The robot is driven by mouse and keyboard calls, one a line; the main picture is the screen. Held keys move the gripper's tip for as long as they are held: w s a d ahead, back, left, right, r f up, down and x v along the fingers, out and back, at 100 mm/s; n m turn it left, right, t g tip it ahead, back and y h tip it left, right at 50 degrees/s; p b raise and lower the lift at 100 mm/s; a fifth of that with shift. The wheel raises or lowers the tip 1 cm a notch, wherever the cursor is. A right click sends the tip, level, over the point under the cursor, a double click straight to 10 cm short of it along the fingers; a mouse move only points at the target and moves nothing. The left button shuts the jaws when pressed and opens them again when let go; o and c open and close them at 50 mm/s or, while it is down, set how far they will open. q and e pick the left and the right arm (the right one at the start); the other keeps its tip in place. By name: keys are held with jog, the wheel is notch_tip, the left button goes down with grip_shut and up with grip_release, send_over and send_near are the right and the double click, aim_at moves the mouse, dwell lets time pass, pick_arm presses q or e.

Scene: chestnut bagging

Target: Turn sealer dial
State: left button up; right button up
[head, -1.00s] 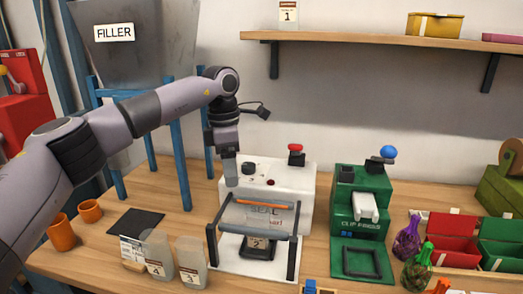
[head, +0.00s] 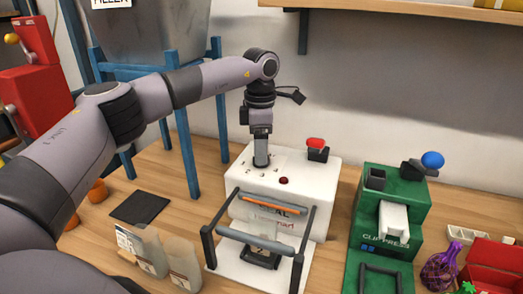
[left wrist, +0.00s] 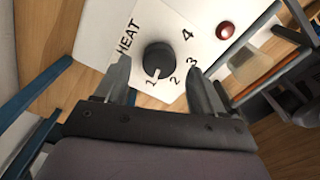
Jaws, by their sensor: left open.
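The white sealer (head: 318,196) stands on the wooden bench in the head view, with a red lamp and raised front bars. Its black dial (left wrist: 158,58) shows in the left wrist view beside the word HEAT and the numbers 1 to 4. A pale mark on the dial faces near the 1. In the left wrist view my open left gripper (left wrist: 158,72) has one finger on each side of the dial; contact cannot be told. My right gripper is not in view.
A red button (head: 316,143) stands on the sealer's back right. A green clip press (head: 402,190) with a blue knob is to its right. Blue filler legs (head: 187,150) stand behind my left arm.

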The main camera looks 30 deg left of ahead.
pick_arm(q)
jog(key=shift+f, duration=0.95)
jog(key=c, duration=1.1)
jog(key=shift+o, duration=0.2)
jog(key=n+p, duration=0.2)
jog(key=n, duration=0.1)
jog(key=shift+r+n, duration=0.15)
jog(key=shift+n, duration=0.25)
jog(key=n+p, duration=0.2)
jog(key=n, duration=0.1)
jog(key=shift+w+n+p, duration=0.1)
jog(key=shift+n+p, duration=0.25)
jog(key=shift+n, duration=1.05)
